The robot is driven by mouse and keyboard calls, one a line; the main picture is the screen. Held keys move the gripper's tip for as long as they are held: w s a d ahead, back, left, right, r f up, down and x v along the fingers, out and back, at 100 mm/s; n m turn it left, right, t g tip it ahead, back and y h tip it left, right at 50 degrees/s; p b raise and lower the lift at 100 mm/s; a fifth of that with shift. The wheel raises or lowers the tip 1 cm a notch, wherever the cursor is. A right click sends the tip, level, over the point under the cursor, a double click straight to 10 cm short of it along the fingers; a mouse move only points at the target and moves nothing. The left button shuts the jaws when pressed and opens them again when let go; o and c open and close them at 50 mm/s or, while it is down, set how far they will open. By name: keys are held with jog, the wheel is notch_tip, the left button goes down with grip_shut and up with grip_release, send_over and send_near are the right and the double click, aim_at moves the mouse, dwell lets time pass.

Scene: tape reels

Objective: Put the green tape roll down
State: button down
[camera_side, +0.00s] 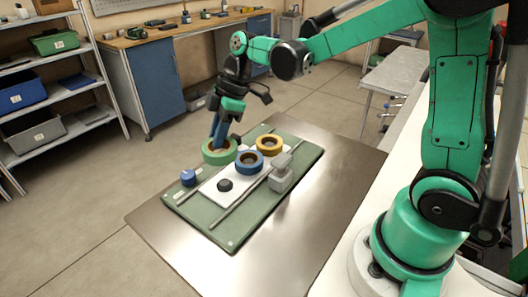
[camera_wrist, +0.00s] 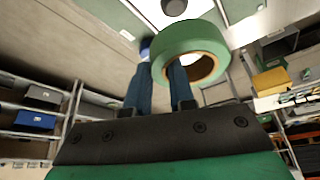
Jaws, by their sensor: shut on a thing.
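The green tape roll (camera_side: 212,158) is at the far left edge of the green board (camera_side: 235,233) in the side view. My gripper (camera_side: 218,138) reaches down to it from above with its blue fingers shut on its wall. In the wrist view the green roll (camera_wrist: 188,38) hangs tilted at the fingertips (camera_wrist: 160,68); one finger is at its hole and the other is outside it. I cannot tell whether the roll touches the board.
A blue tape roll (camera_side: 243,166) and a yellow tape roll (camera_side: 269,149) lie on the white plate (camera_side: 212,193) to the right. A black knob (camera_side: 225,185), a small blue cylinder (camera_side: 188,178) and a grey block (camera_side: 281,178) are nearby. The metal table (camera_side: 290,235) is clear in front.

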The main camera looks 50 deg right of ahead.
jog(key=shift+f, duration=3.05)
jog(key=shift+f, duration=0.15)
jog(key=shift+f, duration=0.45)
jog(key=c, duration=0.7)
grip_release()
jog(key=shift+c, duration=0.2)
jog(key=v, duration=1.3)
jog(key=s+a+f+m+t+h, duration=0.1)
jog(key=s+a+m+t+h, duration=0.1)
jog(key=s+m+t, duration=0.3)
jog(key=s+m+h, duration=0.1)
jog(key=s+m, duration=0.2)
jog(key=m, duration=0.4)
jog(key=shift+a+f+h, duration=0.35)
jog(key=shift+f+h, duration=0.05)
